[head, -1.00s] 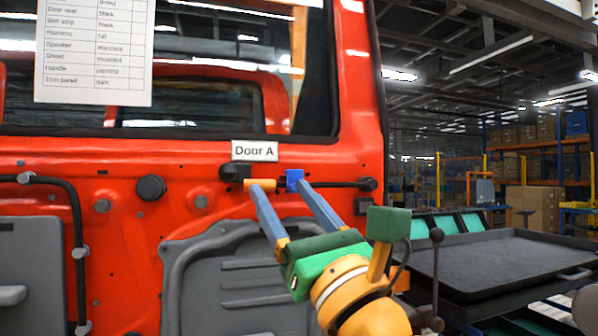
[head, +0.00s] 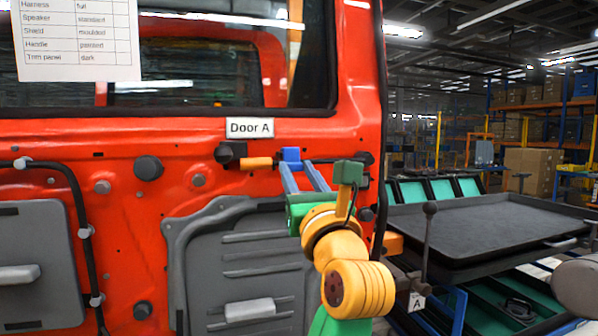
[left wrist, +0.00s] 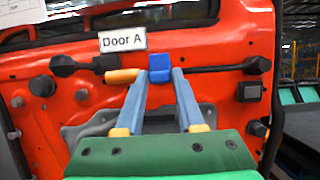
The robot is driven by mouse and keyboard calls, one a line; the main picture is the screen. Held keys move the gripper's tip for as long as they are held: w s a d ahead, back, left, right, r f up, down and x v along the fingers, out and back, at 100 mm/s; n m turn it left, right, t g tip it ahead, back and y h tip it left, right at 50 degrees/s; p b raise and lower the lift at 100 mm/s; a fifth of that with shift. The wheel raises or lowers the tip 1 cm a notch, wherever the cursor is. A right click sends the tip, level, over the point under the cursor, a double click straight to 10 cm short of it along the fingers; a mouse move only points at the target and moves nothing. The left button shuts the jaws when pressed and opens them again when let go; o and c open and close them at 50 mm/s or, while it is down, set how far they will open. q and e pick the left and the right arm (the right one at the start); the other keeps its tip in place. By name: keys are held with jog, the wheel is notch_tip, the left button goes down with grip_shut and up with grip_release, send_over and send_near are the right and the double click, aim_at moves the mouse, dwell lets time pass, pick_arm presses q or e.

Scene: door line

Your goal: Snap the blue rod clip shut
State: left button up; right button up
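The blue clip (head: 291,155) sits on the dark rod (head: 330,160) below the "Door A" label. An orange sleeve (head: 256,163) is beside it on the left. My left gripper (head: 300,168) is just below the clip with its fingers apart. In the left wrist view the blue clip (left wrist: 160,66) shows between the tips of the left gripper (left wrist: 160,78), one finger on each side. I cannot tell whether the fingers touch it. Whether the clip is open or shut is too small to tell. My right gripper is out of view.
The red door (head: 130,210) carries a grey panel (head: 240,265), black knobs and a dark cable (head: 78,215) at left. A paper list (head: 80,40) hangs above. A dark tray table (head: 490,230) stands at the right, with a ball-topped post (head: 429,235) in front.

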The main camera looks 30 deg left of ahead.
pick_arm(q)
grip_shut()
jog(key=shift+w+a+f+t+y+b, duration=0.2)
jog(key=shift+f+t+y+b, duration=0.3)
jog(key=shift+b, duration=0.75)
jog(key=o, duration=0.6)
grip_release()
jog(key=shift+o, duration=0.9)
jog(key=shift+a, duration=0.1)
